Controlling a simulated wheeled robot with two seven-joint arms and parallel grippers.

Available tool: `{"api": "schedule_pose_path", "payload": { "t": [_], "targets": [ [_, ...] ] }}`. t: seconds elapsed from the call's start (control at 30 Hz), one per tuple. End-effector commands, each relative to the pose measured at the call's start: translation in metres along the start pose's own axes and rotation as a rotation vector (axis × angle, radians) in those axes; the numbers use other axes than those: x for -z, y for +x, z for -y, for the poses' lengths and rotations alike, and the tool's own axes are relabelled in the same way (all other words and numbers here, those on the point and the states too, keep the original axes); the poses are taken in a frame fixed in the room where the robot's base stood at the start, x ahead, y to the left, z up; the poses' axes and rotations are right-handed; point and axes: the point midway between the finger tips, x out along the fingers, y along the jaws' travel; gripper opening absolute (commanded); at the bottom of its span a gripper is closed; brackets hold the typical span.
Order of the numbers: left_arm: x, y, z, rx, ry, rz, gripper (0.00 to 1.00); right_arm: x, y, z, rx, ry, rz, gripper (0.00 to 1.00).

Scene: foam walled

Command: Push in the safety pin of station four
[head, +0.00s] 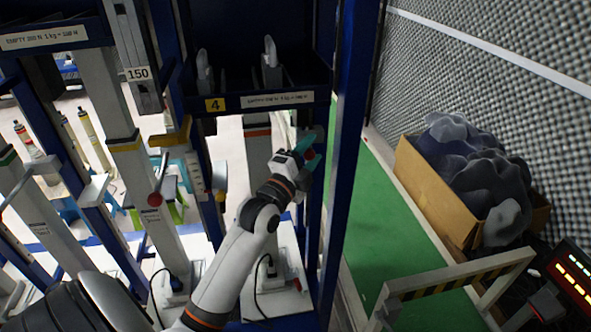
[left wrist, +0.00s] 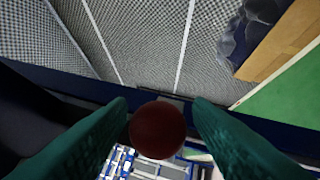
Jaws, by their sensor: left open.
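The station four frame carries a yellow "4" label (head: 215,104) on its dark crossbar. The safety pin's red round knob (head: 310,154) shows at the right side of this station, partly hidden by my gripper. In the left wrist view the dark red knob (left wrist: 157,130) sits between the two teal fingers, with a gap on each side. My left gripper (head: 304,145) is open around or just in front of the knob; I cannot tell the exact depth. The pin's shaft is hidden behind the knob. My right gripper is not in view.
A blue post (head: 345,150) stands close to the right of my gripper. A neighbouring station with another red knob (head: 155,199) is to the left. A striped barrier (head: 460,283) is at lower right.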

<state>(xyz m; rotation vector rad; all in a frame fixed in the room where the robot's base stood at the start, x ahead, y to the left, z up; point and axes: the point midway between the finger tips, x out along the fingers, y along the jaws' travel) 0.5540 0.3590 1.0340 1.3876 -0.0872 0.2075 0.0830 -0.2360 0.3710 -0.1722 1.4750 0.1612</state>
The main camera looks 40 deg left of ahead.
Motion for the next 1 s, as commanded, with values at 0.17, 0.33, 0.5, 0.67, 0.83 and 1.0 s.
{"api": "schedule_pose_path", "payload": {
  "t": [0.17, 0.33, 0.5, 0.67, 0.83, 1.0],
  "targets": [
    [0.001, -0.039, 0.003, 0.004, 0.003, 0.001, 0.46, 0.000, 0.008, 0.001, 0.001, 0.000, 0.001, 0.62],
    [0.001, -0.072, 0.003, 0.004, 0.002, 0.000, 0.46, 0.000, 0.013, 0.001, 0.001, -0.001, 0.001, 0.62],
    [0.001, -0.093, 0.002, 0.002, 0.000, 0.000, 0.46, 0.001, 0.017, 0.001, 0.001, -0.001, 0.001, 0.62],
    [0.001, -0.101, 0.001, 0.001, 0.000, 0.000, 0.46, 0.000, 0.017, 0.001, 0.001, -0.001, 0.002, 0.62],
    [0.001, -0.102, 0.000, 0.000, -0.001, 0.000, 0.46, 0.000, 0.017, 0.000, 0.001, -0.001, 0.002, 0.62],
    [0.001, -0.101, 0.000, 0.000, -0.001, 0.000, 0.46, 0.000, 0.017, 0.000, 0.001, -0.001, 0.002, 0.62]
  ]
}}
